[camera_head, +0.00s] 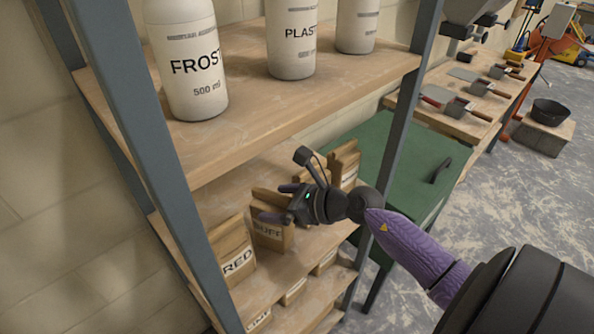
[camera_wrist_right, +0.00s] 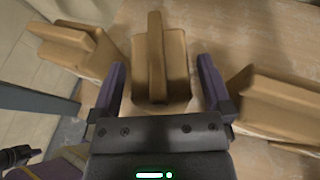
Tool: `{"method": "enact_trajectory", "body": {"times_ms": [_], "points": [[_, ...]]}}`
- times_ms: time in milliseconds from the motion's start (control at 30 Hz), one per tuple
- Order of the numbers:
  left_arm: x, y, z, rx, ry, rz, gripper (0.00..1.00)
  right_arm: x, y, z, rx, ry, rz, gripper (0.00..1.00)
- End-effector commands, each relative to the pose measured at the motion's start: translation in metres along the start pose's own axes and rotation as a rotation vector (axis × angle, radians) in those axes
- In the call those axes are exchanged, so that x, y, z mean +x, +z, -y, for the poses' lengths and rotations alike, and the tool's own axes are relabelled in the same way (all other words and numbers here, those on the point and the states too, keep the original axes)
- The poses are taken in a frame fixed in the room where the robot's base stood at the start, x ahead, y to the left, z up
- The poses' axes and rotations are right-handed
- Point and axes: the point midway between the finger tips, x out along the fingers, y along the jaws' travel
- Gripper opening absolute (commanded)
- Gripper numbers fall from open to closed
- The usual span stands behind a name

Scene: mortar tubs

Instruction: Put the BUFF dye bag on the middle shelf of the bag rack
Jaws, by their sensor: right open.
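The BUFF dye bag (camera_head: 268,234) is a brown paper bag with a dark label, standing upright on the middle shelf (camera_head: 318,239) of the bag rack. My right gripper (camera_head: 278,202) is at this bag, its purple fingers apart. In the right wrist view the bag (camera_wrist_right: 160,65) stands between the two open fingers (camera_wrist_right: 162,88), with a gap on each side. Its label is hidden in that view. My left gripper is not in view.
A RED bag (camera_head: 233,252) stands left of the BUFF bag, and further brown bags (camera_head: 345,163) stand to the right. The upper shelf (camera_head: 290,107) holds white bottles (camera_head: 187,60). A blue-grey rack post (camera_head: 405,110) stands near my right arm. More bags sit on the lower shelf.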

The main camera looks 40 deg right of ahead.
Motion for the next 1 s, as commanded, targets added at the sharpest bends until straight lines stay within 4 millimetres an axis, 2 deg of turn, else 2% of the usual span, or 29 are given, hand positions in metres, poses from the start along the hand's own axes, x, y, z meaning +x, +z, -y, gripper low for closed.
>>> {"method": "enact_trajectory", "body": {"times_ms": [433,600,700,767,833,867,933,967,1000], "points": [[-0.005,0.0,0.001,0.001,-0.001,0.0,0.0,-0.096,-0.001,-0.001,0.001,0.0,-0.004,1.0],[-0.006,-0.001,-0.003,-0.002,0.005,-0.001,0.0,-0.111,0.0,0.0,-0.001,0.001,-0.002,1.0],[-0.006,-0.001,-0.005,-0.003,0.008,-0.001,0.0,-0.112,-0.001,0.0,0.005,0.0,0.0,1.0],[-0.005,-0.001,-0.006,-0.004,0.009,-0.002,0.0,-0.11,-0.008,0.004,0.098,-0.015,0.021,1.0],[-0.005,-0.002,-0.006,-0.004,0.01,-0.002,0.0,-0.102,-0.037,0.014,0.413,-0.071,0.085,1.0],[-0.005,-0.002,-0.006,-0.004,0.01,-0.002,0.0,-0.098,-0.059,0.02,0.624,-0.116,0.123,1.0],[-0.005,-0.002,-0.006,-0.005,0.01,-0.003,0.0,-0.085,-0.139,0.023,1.23,-0.275,0.213,1.0],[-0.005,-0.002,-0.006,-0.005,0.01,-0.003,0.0,-0.081,-0.177,0.015,1.478,-0.359,0.24,1.0],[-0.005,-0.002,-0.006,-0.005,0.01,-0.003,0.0,-0.077,-0.227,-0.001,1.772,-0.485,0.262,1.0]]}}
